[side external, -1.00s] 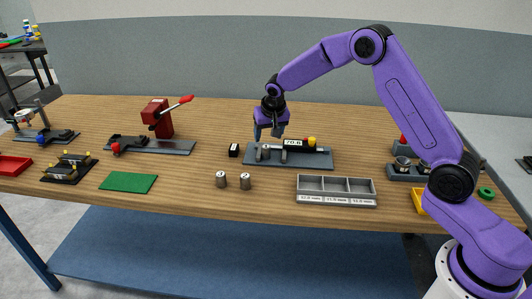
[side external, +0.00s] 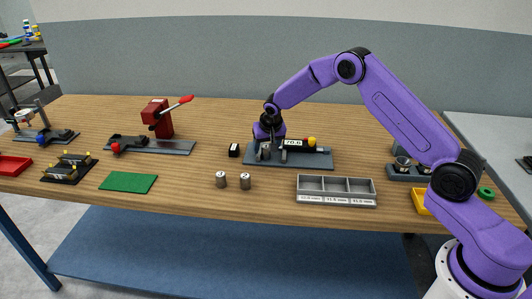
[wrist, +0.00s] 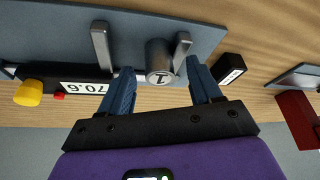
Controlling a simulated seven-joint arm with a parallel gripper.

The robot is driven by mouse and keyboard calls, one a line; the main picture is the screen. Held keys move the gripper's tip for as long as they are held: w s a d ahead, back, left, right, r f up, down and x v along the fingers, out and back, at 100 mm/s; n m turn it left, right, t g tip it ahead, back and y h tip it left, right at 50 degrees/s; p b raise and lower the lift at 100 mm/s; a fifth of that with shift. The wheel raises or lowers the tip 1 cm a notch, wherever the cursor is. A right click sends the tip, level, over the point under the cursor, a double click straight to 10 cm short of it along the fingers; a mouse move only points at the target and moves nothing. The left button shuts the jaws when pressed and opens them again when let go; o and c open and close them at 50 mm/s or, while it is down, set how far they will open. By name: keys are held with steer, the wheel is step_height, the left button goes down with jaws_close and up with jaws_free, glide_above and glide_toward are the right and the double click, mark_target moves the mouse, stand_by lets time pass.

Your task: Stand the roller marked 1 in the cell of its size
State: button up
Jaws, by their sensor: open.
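The roller marked 1 (wrist: 159,58) is a grey metal cylinder standing on the gauge's plate, its numbered end facing the camera in the wrist view. It stands between the gauge's two metal jaws (wrist: 102,46). My gripper (side external: 268,143) has come down over this gauge (side external: 310,162). Its blue fingers are open, one on each side of the roller, with gaps visible in the wrist view. The gauge's display (side external: 292,143) seems to read 70.6. The grey tray (side external: 336,200) has three empty cells with size labels too small to read surely.
Two more metal rollers (side external: 221,180) (side external: 245,182) stand on the table in front of the gauge. A small black block (side external: 234,150) lies left of it. A green mat (side external: 128,182) and a red-handled press (side external: 159,118) are further left. The table between rollers and tray is clear.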

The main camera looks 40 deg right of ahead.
jaws_close()
steer(key=shift+r, duration=0.15)
